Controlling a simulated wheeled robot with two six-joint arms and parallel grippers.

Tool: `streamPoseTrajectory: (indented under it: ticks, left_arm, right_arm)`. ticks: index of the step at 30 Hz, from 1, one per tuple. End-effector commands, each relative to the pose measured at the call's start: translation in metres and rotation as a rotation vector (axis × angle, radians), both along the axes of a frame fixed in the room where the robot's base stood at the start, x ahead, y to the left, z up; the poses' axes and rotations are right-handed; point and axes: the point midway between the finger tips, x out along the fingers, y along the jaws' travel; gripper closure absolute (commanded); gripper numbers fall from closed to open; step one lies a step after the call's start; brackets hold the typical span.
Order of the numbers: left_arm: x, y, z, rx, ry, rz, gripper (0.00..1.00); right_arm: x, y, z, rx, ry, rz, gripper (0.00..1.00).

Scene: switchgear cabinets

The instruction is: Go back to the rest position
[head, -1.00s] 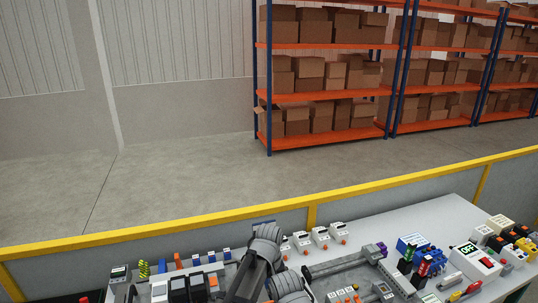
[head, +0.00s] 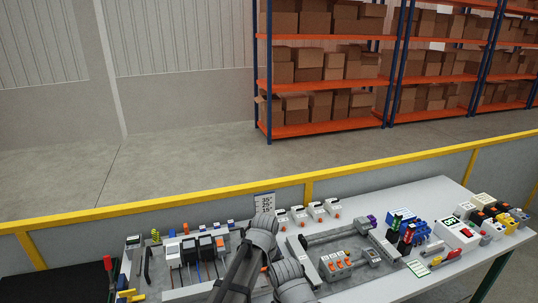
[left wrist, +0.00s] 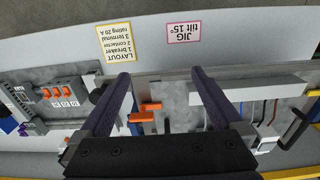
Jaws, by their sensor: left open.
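My left gripper (left wrist: 160,74) shows in the left wrist view as two dark, widely parted fingers. It is open, with nothing between the fingertips. Beyond the fingers are a grey plate and small orange parts (left wrist: 146,111); the fingers look apart from them. In the head view my left arm reaches up from the bottom middle over the workbench (head: 375,205), and its grey joints hide part of the bench. The fingers cannot be made out there. My right gripper does not show.
Left of my arm stands a panel with dark switchgear devices (head: 190,250). Right of it is a grey fixture with orange-marked parts (head: 340,264). A tester reading OFF (head: 456,230) and coloured parts crowd the right end. A yellow rail (head: 400,167) runs behind the bench.

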Motion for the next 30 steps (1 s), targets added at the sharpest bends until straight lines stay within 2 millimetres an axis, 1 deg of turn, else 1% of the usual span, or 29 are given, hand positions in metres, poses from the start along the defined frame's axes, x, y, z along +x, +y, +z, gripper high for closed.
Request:
streamPoseTrajectory:
  ticks: [1,8,11,18,26,27,30]
  left_arm:
    - [-0.005,0.008,0.000,-0.001,-0.003,-0.007,0.00]
    - [-0.020,0.042,0.000,-0.002,-0.015,-0.062,0.00]
    - [-0.032,0.061,0.000,-0.002,-0.022,-0.095,0.00]
    - [-0.065,0.113,0.000,0.002,-0.044,-0.194,0.00]
    - [-0.107,0.162,0.000,0.015,-0.068,-0.307,0.00]
    - [-0.104,0.158,-0.010,0.015,-0.065,-0.322,0.00]
    - [-0.104,0.149,-0.024,0.018,-0.056,-0.343,0.00]
  right_arm:
    - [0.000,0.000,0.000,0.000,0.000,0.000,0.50]
    - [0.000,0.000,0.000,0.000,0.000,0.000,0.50]
    - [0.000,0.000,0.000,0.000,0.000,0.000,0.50]
    - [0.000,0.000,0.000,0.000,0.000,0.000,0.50]
    - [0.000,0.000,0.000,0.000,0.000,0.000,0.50]
    - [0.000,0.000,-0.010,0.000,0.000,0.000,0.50]
    - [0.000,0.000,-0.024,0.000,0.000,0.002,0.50]
